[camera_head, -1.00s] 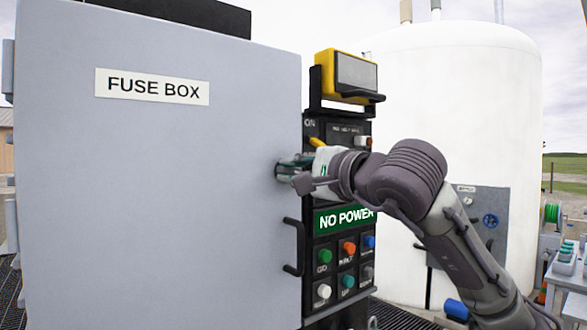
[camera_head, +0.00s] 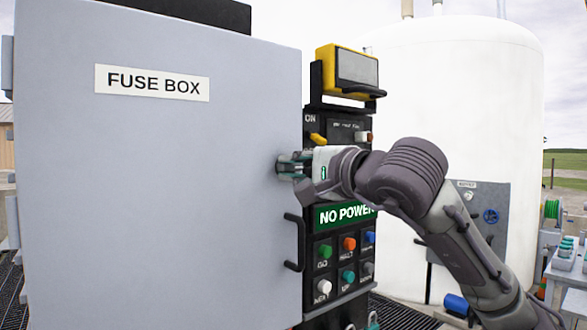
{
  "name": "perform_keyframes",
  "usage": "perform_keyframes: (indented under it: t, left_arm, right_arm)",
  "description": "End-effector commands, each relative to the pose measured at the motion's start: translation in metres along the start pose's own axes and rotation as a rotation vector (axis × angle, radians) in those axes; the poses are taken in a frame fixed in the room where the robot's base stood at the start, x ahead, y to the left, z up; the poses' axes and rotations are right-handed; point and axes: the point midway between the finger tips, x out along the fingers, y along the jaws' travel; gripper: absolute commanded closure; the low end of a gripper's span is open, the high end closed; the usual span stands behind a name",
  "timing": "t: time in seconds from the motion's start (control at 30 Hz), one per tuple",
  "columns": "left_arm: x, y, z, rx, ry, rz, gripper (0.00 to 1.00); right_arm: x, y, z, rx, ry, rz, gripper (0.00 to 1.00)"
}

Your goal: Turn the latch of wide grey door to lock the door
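The wide grey door (camera_head: 150,200) fills the left of the head view, labelled FUSE BOX, and looks shut. A black handle (camera_head: 296,242) is on its right edge. My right gripper (camera_head: 284,166) is at the door's right edge, above the handle, with its fingers pointing left at the door. The latch cannot be made out; the fingers cover the spot where they meet the door. I cannot tell whether the fingers are closed on it. A small green end, perhaps of my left gripper (camera_head: 372,320), shows at the bottom edge.
A black control panel (camera_head: 311,222) with coloured buttons and a NO POWER sign (camera_head: 343,215) stands right beside the door. A yellow device (camera_head: 345,72) sits above it. A large white tank (camera_head: 470,100) stands behind my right arm. A side table (camera_head: 569,275) is at far right.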

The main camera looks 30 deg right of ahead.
Motion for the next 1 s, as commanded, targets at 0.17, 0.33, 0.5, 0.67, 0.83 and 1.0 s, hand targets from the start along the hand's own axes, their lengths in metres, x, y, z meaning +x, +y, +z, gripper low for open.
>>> perform_keyframes:
  t: [0.17,0.33,0.5,0.67,0.83,1.0]
  left_arm:
    - [0.000,0.000,0.000,0.000,0.000,0.000,1.00]
    - [0.000,0.000,0.000,0.000,0.000,0.000,1.00]
    - [0.000,-0.001,0.002,0.000,-0.002,-0.001,1.00]
    - [0.000,0.000,0.001,0.000,-0.001,0.000,1.00]
    - [0.000,0.000,0.000,0.000,0.000,0.000,1.00]
    - [0.000,0.000,0.000,0.000,0.000,0.000,1.00]
  right_arm:
    - [0.000,0.000,0.000,0.001,0.000,0.001,0.59]
    - [0.000,0.000,0.000,0.002,0.000,0.001,0.59]
    - [-0.007,0.000,0.000,0.002,0.000,0.000,0.59]
    - [-0.033,0.000,0.000,-0.001,0.002,-0.001,0.59]
    - [-0.071,0.000,-0.001,0.001,0.004,-0.001,0.59]
    - [-0.101,0.000,-0.001,0.000,0.003,-0.001,0.59]
